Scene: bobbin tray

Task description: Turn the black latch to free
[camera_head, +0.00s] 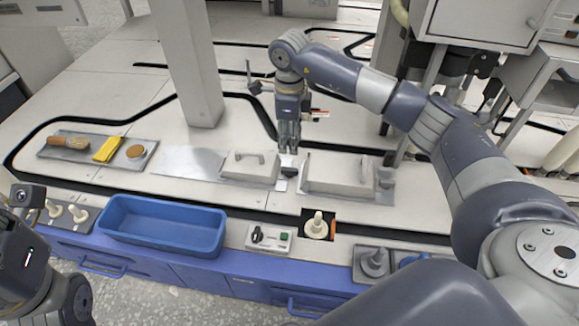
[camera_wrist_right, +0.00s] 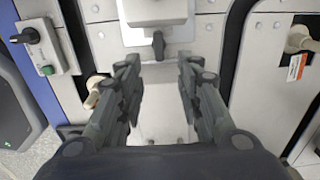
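The black latch (camera_head: 289,171) sits in the narrow gap between two pale covers on the bench. In the right wrist view the latch (camera_wrist_right: 158,45) is a small dark knob with its handle pointing down the picture, on a light plate. My right gripper (camera_head: 289,148) points down at the latch, its tips just above or behind it in the head view. In the wrist view the right gripper (camera_wrist_right: 160,70) is open, with the latch ahead between its fingertips and no visible contact. The left arm shows at the lower left, but its gripper is not visible.
Pale covers with handles, left (camera_head: 247,168) and right (camera_head: 338,174), flank the latch. In front are a blue tray (camera_head: 163,225), a switch box (camera_head: 270,238) with a black knob and green button, and a cream bobbin (camera_head: 317,226). A brush tray (camera_head: 97,148) lies left.

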